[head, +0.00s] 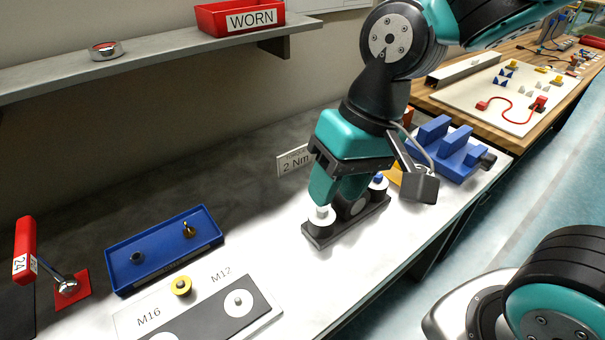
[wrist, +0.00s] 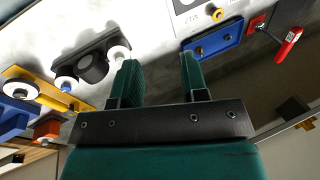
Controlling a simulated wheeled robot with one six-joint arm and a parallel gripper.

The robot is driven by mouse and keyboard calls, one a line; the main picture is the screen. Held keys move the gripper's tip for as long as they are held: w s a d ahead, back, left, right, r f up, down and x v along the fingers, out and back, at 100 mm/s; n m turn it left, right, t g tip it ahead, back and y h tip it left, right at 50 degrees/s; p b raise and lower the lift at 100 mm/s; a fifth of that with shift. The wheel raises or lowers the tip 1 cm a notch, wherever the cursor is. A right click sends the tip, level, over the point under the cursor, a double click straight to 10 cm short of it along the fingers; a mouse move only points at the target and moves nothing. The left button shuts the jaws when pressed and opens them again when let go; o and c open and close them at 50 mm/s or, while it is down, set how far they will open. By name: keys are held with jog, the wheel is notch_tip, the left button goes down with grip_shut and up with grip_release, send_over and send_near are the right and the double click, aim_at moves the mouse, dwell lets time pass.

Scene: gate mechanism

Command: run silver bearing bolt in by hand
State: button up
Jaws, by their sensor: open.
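The dark bearing block (head: 347,224) lies on the bench, and it also shows in the wrist view (wrist: 89,48). A white disc at its near end carries a small silver bolt (head: 321,211). How deep the bolt sits cannot be told. My gripper (head: 323,203) points down at this end and partly hides it. In the wrist view my gripper (wrist: 160,65) has its fingers wide apart with nothing between them. The white disc (wrist: 119,52) shows just beside the left finger. A blue-headed bolt (head: 378,180) stands on the block's other end.
A blue tray (head: 163,249) holds small parts. A blue vise (head: 441,150) stands behind. A shelf with a red WORN bin (head: 239,17) hangs above.

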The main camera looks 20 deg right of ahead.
jog(key=w+d+f+m+h+p, duration=0.1)
jog(key=w+f+m+p, duration=0.1)
jog(key=w+f+m, duration=0.1)
jog(key=w+d+f+m+h+p, duration=0.1)
jog(key=w+d+f+m+p, duration=0.1)
jog(key=w+f+m, duration=0.2)
jog(key=w+d+f+m+h+p, duration=0.1)
jog(key=w+f+m, duration=0.3)
jog(key=m, duration=0.5)
jog(key=shift+w+d+f+h+p, duration=0.15)
jog(key=shift+w+h+p, duration=0.3)
jog(key=shift+w, duration=0.6)
notch_tip(320, 180, down, 5)
jog(key=b, duration=0.3)
jog(key=shift+b, duration=0.35)
jog(key=shift+r, duration=0.2)
